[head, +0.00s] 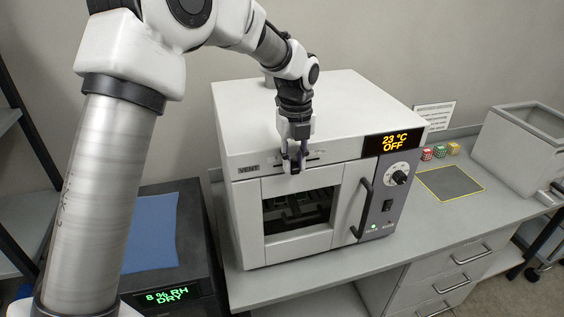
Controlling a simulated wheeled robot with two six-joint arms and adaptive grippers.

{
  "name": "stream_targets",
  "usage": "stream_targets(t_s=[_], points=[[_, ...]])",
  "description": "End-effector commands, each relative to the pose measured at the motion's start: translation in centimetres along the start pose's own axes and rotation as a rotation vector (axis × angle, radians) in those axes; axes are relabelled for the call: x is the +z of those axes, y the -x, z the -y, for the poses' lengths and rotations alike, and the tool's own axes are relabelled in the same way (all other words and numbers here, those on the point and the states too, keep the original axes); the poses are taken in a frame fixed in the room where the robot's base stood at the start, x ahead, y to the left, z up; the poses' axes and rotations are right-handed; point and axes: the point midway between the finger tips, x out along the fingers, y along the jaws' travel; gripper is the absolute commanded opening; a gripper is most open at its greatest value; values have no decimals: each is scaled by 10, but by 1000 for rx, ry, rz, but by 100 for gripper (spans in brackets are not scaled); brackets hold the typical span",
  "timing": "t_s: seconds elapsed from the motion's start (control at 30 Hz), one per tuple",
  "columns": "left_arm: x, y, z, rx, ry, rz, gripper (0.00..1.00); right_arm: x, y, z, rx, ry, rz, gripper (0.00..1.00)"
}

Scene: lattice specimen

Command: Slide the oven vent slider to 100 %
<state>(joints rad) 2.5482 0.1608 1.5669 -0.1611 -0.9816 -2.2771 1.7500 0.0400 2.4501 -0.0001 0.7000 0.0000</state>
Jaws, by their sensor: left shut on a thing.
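The white oven (248,215) stands on the bench, with its door shut and its display (393,142) reading 23 °C OFF. A vent slider strip (318,156) runs along the front above the door, with the label VENT (249,168) at its left end. My left gripper (294,168) points down in front of this strip and is shut on the slider knob. The knob is mostly hidden by the fingers, and its exact setting cannot be read. My right gripper is not in view.
A dark dry box with a blue mat (152,232) and a display reading 8 % RH DRY stands at left. Right of the oven are small coloured lattice cubes (440,151), a yellow-edged dark pad (450,182) and a grey bin (515,148). The oven door handle (361,208) sticks out.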

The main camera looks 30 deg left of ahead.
Motion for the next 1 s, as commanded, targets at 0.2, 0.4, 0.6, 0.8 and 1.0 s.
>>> stream_targets(t_s=[0.2, 0.4, 0.6, 0.8, 1.0], points=[[0, -3, 27, 3, -1, 0, 0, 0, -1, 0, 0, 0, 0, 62], [0, -3, 50, 3, -1, 0, 0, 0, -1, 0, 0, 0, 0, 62], [-1, -3, 61, 2, -1, -2, 0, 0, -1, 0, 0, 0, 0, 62], [-1, -3, 60, 3, -1, -3, 44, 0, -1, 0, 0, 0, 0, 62], [0, -2, 60, 1, -1, -1, 52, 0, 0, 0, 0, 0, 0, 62]])
